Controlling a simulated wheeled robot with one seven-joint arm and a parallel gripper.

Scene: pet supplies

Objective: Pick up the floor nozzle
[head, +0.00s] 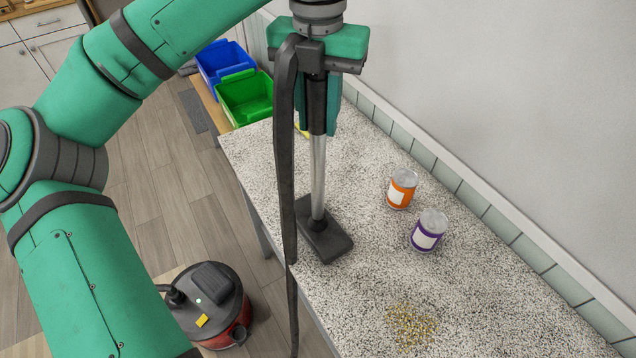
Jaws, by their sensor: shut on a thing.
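The floor nozzle (325,240) is a dark, flat head at the lower end of a wand with a black grip and a silver tube. My gripper (320,95) is shut on the upper, black part of the wand and holds it nearly upright over the speckled counter (352,155). The head is at the counter's left edge; I cannot tell whether it touches the surface. A dark hose (287,170) hangs from the top of the wand past the counter edge. Part of the gripper's fingers is hidden by the wand and hose.
A red and dark vacuum (215,305) stands on the floor left of the counter. Orange (401,188) and purple (428,231) cans stand right of the nozzle. Kibble (410,325) lies scattered in front. Green (245,97) and blue (222,60) bins are behind. A wall borders the right side.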

